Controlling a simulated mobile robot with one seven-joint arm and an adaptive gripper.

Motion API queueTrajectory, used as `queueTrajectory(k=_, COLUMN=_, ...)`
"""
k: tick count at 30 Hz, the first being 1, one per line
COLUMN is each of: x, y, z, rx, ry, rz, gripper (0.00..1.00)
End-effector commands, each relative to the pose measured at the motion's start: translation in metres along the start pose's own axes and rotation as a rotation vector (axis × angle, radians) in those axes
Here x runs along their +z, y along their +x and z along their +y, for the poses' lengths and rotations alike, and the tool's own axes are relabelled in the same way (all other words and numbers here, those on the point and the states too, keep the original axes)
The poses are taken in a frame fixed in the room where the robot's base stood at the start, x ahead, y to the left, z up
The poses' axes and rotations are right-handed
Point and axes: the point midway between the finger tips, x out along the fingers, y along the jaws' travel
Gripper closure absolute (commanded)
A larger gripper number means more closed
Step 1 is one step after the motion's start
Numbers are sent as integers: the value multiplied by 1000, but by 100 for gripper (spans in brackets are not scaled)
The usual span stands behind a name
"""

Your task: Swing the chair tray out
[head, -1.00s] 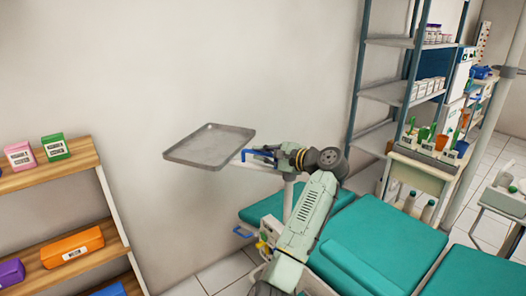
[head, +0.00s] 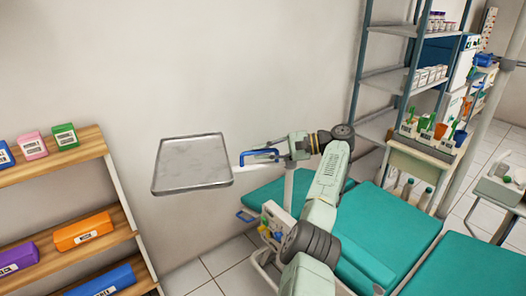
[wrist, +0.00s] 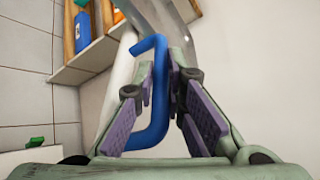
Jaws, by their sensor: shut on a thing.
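The chair tray (head: 193,165) is a flat grey metal tray with a raised rim. It sits on a pale arm beside the dental chair, left of my gripper, in front of the bare wall. A blue handle (head: 259,153) is fixed to the tray's arm. My gripper (head: 275,153) is shut on the blue handle. In the wrist view, the bent blue handle (wrist: 159,95) passes between the two purple-padded fingers of my gripper (wrist: 172,90). The tray itself shows only in part at the top of the wrist view.
The teal dental chair (head: 390,235) extends to the right below my arm. A wooden shelf (head: 60,165) with coloured boxes stands at the left, with a gap between it and the tray. A metal rack (head: 392,80) stands at the back right.

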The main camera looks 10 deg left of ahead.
Motion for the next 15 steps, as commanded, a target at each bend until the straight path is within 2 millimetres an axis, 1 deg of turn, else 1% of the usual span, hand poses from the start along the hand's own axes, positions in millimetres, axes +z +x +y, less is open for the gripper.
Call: queueTrajectory(k=15, x=2, y=0, z=2, rx=42, ry=-14, rz=-65, gripper=100)
